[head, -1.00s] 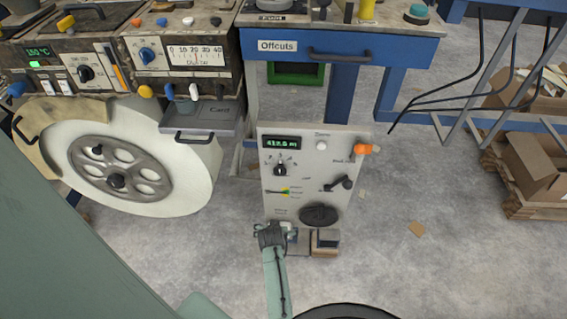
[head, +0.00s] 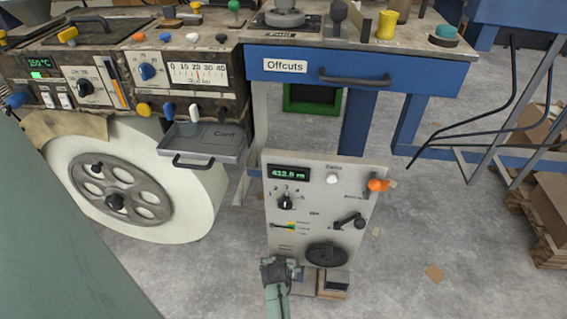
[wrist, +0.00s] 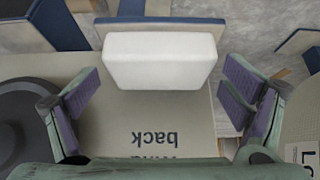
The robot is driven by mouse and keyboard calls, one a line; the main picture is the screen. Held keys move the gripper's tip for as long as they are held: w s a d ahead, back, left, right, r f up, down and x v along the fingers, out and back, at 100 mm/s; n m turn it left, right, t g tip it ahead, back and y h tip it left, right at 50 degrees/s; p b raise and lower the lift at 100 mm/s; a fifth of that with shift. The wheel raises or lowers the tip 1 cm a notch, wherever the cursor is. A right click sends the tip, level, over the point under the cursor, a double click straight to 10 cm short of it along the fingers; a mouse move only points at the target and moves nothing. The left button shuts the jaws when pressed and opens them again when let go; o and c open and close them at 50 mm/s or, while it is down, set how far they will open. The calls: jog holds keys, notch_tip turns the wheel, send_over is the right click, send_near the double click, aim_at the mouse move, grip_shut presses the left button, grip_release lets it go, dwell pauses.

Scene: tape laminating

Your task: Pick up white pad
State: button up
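The white pad (wrist: 160,60) is a pale block with rounded edges in the upper middle of the wrist view. It lies against a dark blue and grey part. My gripper (wrist: 162,78) is open, with one purple-lined finger to the left and one to the right. The pad is between the finger lines and a little beyond the tips, with a gap on both sides. In the head view my gripper (head: 281,268) is at the foot of the grey control panel (head: 318,215). I cannot make out the pad there.
A black knob (wrist: 22,125) stands close to the left finger in the wrist view. The Card tray (head: 200,145) juts out at left. A blue Offcuts bench (head: 345,75) stands behind; floor at right is mostly clear.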

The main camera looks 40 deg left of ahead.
jog(key=c, duration=0.9)
